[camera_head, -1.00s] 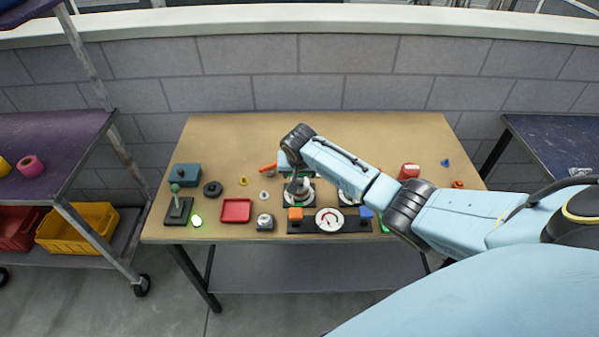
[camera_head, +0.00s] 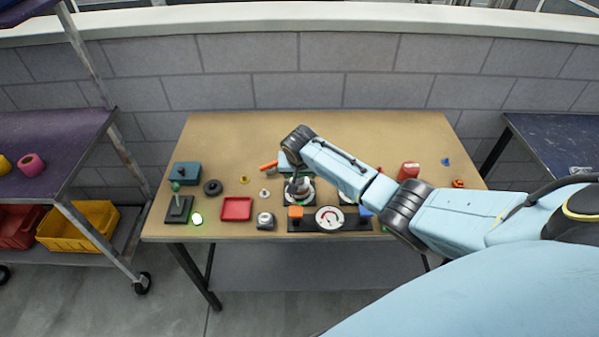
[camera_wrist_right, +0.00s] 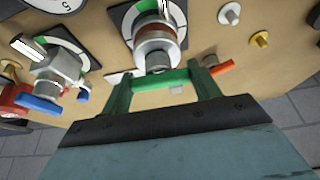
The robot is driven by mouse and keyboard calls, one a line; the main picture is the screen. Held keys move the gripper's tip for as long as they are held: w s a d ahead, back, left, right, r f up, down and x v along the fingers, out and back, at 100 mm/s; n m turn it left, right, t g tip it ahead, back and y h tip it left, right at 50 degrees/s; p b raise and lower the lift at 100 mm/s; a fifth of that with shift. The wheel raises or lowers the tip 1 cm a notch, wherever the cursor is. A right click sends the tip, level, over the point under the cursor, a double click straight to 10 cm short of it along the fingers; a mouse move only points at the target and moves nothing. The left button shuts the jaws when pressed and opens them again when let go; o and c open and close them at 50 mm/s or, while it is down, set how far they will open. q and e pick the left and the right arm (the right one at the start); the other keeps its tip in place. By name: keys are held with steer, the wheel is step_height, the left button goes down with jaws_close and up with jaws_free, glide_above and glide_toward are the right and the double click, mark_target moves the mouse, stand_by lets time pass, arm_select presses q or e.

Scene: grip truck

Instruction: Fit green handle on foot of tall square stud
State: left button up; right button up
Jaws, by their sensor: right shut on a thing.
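In the right wrist view, my right gripper (camera_wrist_right: 161,82) is shut on the green handle (camera_wrist_right: 160,79), a short bright green bar lying across between its dark green fingers. Just beyond the bar stands a round metal valve body (camera_wrist_right: 157,45) with a brown band. A square silver stud (camera_wrist_right: 164,10) rises from it, over a dial with a green arc. The bar is close to the body's near end; I cannot tell if they touch. A second square stud (camera_wrist_right: 35,48) stands on the left valve, which has a blue lever (camera_wrist_right: 40,103). My left gripper is not in view.
The wooden table (camera_head: 220,140) has free room at the back. A gauge (camera_head: 330,219) sits in front of the valves. An orange handle (camera_wrist_right: 222,67), a grey knob (camera_wrist_right: 229,13) and a yellow knob (camera_wrist_right: 260,39) lie beside the valve. A red tray (camera_head: 236,209) is farther left.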

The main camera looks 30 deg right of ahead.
steer(key=o, duration=1.1)
steer(key=shift+o, duration=0.3)
steer(key=shift+f, duration=0.1)
steer(key=shift+o, duration=1.1)
step_height(320, 180, up, 8)
steer(key=p, duration=0.8)
steer(key=shift+f, duration=0.15)
steer(key=shift+f, duration=0.1)
